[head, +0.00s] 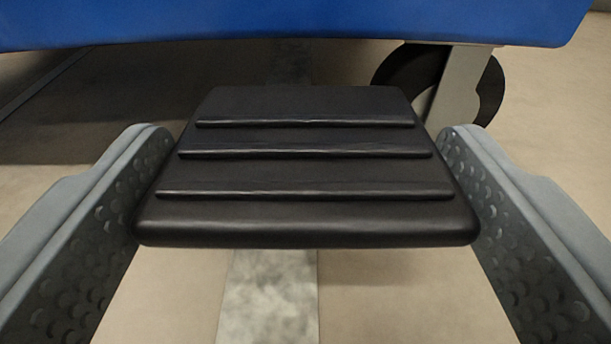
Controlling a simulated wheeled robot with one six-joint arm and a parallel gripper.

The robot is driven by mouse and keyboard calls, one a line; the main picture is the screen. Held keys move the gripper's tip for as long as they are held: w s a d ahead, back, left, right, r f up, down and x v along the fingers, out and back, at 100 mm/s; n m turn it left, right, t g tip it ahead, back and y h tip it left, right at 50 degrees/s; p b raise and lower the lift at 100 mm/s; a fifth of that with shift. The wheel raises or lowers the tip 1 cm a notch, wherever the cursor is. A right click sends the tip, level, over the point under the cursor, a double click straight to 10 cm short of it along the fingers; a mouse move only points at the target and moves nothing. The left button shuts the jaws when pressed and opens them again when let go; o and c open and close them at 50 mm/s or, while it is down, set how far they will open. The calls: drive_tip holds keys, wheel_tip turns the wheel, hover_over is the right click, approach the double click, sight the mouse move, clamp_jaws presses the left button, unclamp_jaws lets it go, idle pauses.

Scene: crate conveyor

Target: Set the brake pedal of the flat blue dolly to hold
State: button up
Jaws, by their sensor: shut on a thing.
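The brake pedal (307,170) is a black, ribbed pad in the middle of the head view, below the edge of the flat blue dolly (300,18). My gripper (306,140) has one grey, dimpled finger on each side of the pedal, and is shut on it across its width. The pedal's ribbed top face shows, and its near edge is toward me. Its link to the dolly is hidden. I cannot tell from this view which setting the pedal is in.
A black caster wheel (487,92) with a grey fork (456,85) stands under the dolly at the right, behind the pedal. The floor (380,300) is beige with a pale grey strip (268,300) running beneath the pedal. The floor around the fingers looks clear.

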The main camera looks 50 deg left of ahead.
drive_tip(key=o, duration=1.4)
drive_tip(key=shift+d, duration=0.1)
drive_tip(key=v, duration=1.7)
drive_tip(key=shift+s, duration=0.15)
